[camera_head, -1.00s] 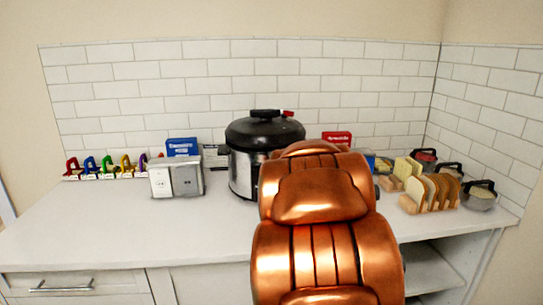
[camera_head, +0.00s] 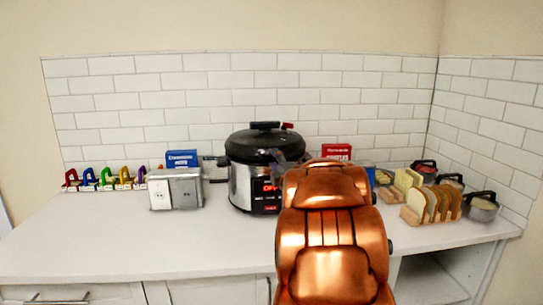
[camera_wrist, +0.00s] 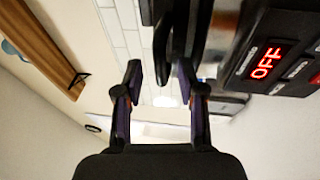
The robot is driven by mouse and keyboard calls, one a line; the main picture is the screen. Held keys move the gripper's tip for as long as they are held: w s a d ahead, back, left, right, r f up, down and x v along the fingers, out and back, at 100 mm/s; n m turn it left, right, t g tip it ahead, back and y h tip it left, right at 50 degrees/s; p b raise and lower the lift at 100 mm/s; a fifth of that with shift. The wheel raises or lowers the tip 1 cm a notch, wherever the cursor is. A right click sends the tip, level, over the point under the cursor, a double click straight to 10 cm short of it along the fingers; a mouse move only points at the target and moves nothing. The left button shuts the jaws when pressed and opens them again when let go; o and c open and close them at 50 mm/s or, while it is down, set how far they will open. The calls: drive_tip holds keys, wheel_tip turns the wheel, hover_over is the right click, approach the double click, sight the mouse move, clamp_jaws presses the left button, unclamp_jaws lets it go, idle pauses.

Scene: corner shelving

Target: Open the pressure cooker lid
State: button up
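The pressure cooker (camera_head: 242,185) stands on the counter against the tiled wall, with a silver body and a red-lit front panel. Its black lid (camera_head: 262,143) is seated on top, with a dark handle (camera_head: 265,125) and a small red part at its right end. In the wrist view the cooker's black panel (camera_wrist: 285,60) reads OFF at the right. My gripper (camera_wrist: 158,82) is open, with nothing between its fingertips. Dark cooker parts lie just beyond and beside the right finger; I cannot tell whether they touch. In the head view my copper arm mostly hides the gripper, at the cooker's right front.
A silver toaster-like box (camera_head: 176,188) and a blue box (camera_head: 182,158) stand left of the cooker, with several coloured clips (camera_head: 105,178) further left. A red box (camera_head: 336,151), bread slices in a rack (camera_head: 432,205) and lidded pots (camera_head: 482,207) stand right. The front left counter (camera_head: 120,240) is clear.

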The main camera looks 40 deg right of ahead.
drive_tip(key=shift+x, duration=1.5)
clamp_jaws()
